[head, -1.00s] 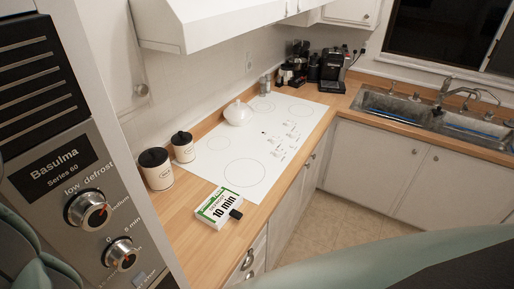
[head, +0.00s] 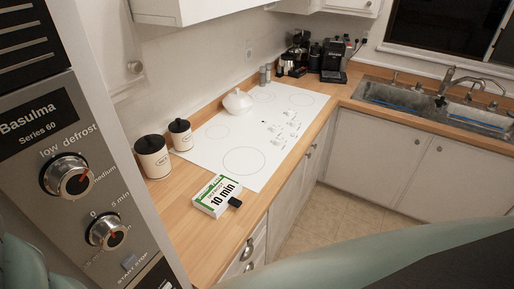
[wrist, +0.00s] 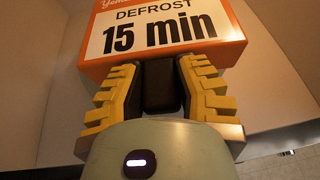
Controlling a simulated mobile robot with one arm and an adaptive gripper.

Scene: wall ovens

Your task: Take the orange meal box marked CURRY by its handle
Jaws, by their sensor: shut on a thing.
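An orange meal box (wrist: 165,33) with a white label reading "DEFROST 15 min" fills the top of the wrist view. The word CURRY does not show, as the label's top is cut off. A dark handle (wrist: 161,82) sticks out of the box toward me. My gripper (wrist: 160,75) is shut on this handle, with one yellow ribbed finger on each side. Neither the orange box nor the gripper shows in the head view.
A green and white box (head: 214,198) marked "10 min" lies on the wooden counter (head: 185,205) beside the white cooktop (head: 245,162). Two black-lidded canisters (head: 153,160) stand behind it. An oven control panel (head: 75,190) is close at left.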

